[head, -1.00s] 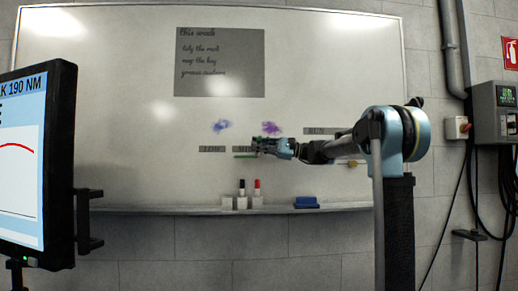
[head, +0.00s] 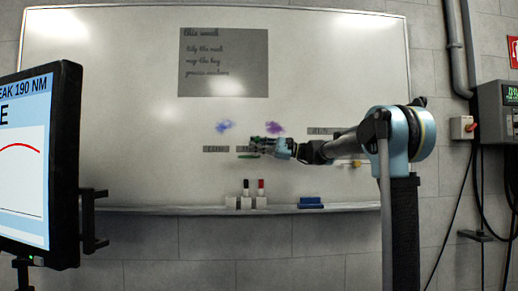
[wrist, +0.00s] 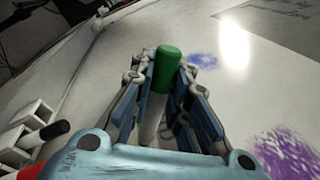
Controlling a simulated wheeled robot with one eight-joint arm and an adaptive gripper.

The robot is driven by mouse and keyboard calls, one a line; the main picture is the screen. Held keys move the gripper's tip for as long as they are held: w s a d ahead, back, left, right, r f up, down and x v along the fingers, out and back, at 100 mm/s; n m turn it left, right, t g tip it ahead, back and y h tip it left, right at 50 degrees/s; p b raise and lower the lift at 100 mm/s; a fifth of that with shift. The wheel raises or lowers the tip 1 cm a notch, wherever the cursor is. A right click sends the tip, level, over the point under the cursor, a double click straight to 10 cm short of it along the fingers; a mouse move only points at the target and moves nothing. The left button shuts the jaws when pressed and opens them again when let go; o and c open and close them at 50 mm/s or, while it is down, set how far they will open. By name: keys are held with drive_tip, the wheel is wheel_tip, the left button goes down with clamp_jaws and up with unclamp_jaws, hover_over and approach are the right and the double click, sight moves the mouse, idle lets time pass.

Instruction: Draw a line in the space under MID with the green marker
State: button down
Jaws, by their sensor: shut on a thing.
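My gripper (head: 259,149) is in front of the whiteboard (head: 120,100), reaching in from the right. It is shut on the green marker (wrist: 170,68); the wrist view shows its green end pointing out past the fingers and its white body between them.
A black-topped marker (head: 246,187) and a red marker (head: 261,187) stand in white holders on the ledge (head: 180,210), beside a blue eraser (head: 310,203). Blue (head: 224,127) and purple (head: 274,128) smudges lie above the labels. A monitor (head: 68,170) stands at the left.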

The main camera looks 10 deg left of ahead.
drive_tip(key=shift+a, duration=0.15)
drive_tip(key=shift+s+a, duration=0.25)
drive_tip(key=shift+a, duration=0.35)
drive_tip(key=shift+a, duration=0.15)
drive_tip(key=shift+s+a, duration=0.1)
drive_tip(key=shift+a, duration=0.45)
idle(0.4)
drive_tip(key=shift+s+a, duration=0.15)
drive_tip(key=shift+a, duration=0.5)
drive_tip(key=shift+a, duration=0.15)
drive_tip(key=shift+s+a, duration=0.2)
drive_tip(key=shift+a, duration=0.3)
drive_tip(key=shift+a, duration=0.1)
